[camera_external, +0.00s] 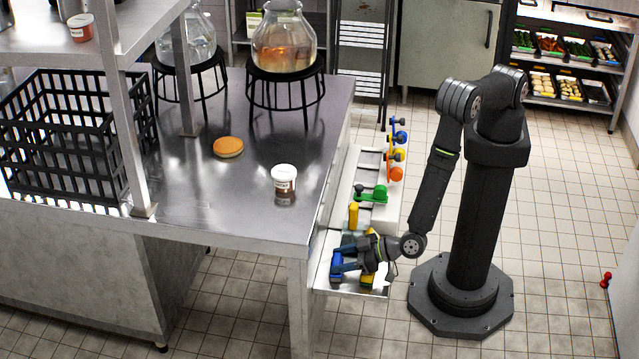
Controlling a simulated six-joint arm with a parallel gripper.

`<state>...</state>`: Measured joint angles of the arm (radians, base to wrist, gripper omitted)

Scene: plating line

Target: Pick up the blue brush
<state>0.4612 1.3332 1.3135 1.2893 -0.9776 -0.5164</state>
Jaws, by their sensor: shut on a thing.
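My gripper (346,260) is low over the light shelf at the right end of the steel table, pointing left. Its jaws are closed around a small blue object (336,267), which looks like the blue brush. The fingers hide part of it, and its bristles cannot be made out. I cannot tell whether it still touches the shelf (323,284). Yellow parts (367,281) show just below and beside the gripper.
A yellow piece (353,215), a green item (377,193), an orange item (394,173) and blue items (399,137) line the white rack behind. The steel table (235,195) holds a jar (284,178), a bun (228,147), flasks on stands and a black crate (70,135).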

